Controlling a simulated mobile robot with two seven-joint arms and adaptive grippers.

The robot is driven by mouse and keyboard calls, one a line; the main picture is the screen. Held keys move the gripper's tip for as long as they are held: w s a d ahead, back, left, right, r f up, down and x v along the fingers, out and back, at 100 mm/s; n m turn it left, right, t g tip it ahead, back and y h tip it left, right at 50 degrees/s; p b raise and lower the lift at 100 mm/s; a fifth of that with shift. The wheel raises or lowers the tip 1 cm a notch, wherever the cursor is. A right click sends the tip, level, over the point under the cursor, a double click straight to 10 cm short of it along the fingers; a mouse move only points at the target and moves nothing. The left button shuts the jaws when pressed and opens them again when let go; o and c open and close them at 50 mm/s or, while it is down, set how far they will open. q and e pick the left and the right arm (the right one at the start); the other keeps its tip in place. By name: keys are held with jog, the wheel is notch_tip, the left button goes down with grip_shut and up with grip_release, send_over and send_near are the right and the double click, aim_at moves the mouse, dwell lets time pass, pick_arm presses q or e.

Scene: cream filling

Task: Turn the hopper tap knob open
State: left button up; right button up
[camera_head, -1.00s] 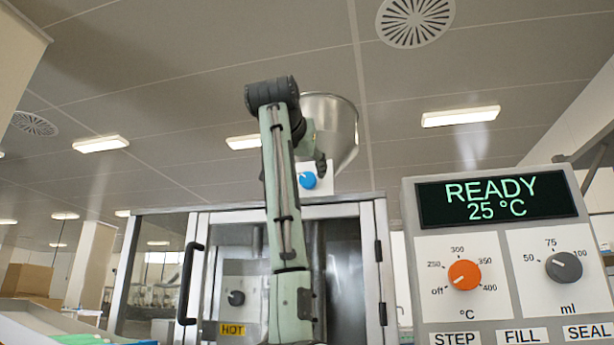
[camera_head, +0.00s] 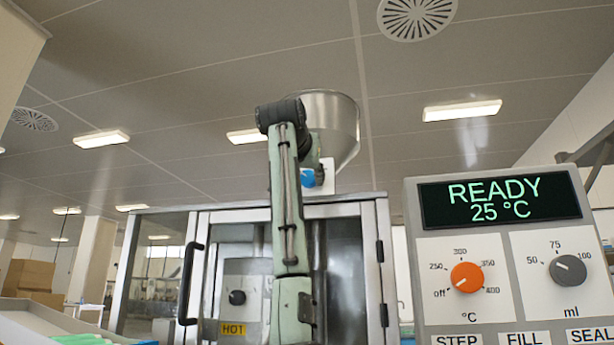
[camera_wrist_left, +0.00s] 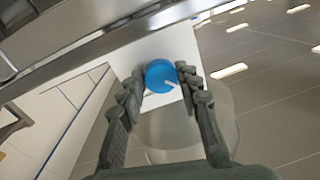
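The blue tap knob (camera_head: 307,178) sits on a white plate below the metal hopper (camera_head: 335,115); my left arm and gripper hide part of it in the head view. In the left wrist view the knob (camera_wrist_left: 159,76) is round, with a white pointer line toward the lower right. My left gripper (camera_wrist_left: 160,73) is open, with one finger on each side of the knob. Small gaps seem to show beside it; contact cannot be told for sure. In the head view the left gripper (camera_head: 318,170) is small and partly hidden behind my arm. My right gripper is not in view.
The hopper stands above a glass-doored metal cabinet (camera_head: 345,209) with a black door handle (camera_head: 188,283). Inside is a unit with a HOT label (camera_head: 233,329). A control panel (camera_head: 412,260) reading READY 25 °C stands at the right. Cardboard boxes (camera_head: 34,275) are at the left.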

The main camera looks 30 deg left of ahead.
pick_arm(q)
jog(key=c, duration=0.4)
jog(key=shift+o, duration=0.2)
